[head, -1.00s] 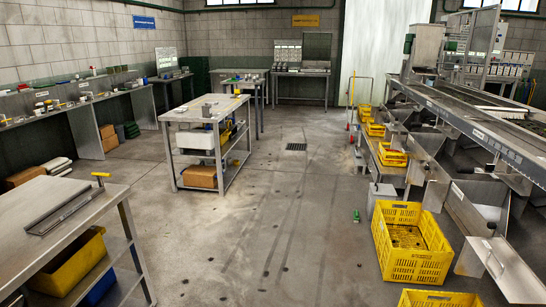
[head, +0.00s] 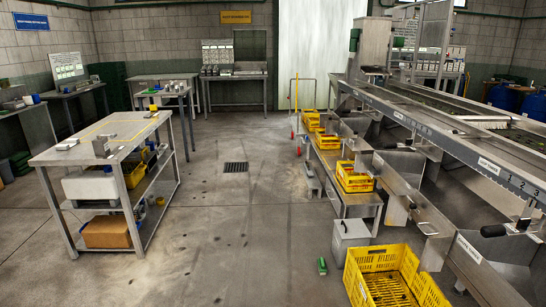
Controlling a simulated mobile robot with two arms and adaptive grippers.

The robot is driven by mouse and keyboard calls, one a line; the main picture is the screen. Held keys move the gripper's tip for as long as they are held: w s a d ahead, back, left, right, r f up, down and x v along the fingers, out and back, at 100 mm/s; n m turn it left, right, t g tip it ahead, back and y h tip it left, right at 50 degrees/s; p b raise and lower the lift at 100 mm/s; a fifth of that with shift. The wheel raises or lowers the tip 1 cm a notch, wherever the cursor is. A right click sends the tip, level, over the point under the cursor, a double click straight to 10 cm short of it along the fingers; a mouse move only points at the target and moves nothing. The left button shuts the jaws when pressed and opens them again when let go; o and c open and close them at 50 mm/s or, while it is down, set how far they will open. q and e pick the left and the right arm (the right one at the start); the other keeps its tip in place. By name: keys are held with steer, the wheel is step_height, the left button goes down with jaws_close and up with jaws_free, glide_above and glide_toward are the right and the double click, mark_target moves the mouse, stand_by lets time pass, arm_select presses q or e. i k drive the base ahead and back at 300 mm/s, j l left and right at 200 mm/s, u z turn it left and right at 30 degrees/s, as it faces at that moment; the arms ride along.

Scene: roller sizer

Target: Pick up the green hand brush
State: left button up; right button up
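A small green object (head: 322,266) with a dark side lies on the concrete floor in the head view, right of the lower middle. It fits a green hand brush, but it is too small to make out bristles or a handle. It lies apart from the grey bin and the yellow crate beside it. Neither of my grippers is in view.
A grey lidded bin (head: 349,241) and a yellow crate (head: 362,289) stand right of the green object, beside the sizer machine (head: 455,141). A metal worktable (head: 62,157) stands at left. The floor (head: 230,240) between is clear, with a drain grate (head: 236,167).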

mark_target(322, 264)
steer(key=i+l+u, duration=0.1)
steer(key=i+u, duration=0.15)
steer(key=i, duration=2)
steer(key=i+z, duration=0.45)
steer(key=i+j+z, duration=0.2)
steer(key=i+z, duration=0.2)
steer(key=i+j+z, duration=0.3)
steer(key=z, duration=0.15)
steer(key=i+j+z, duration=0.45)
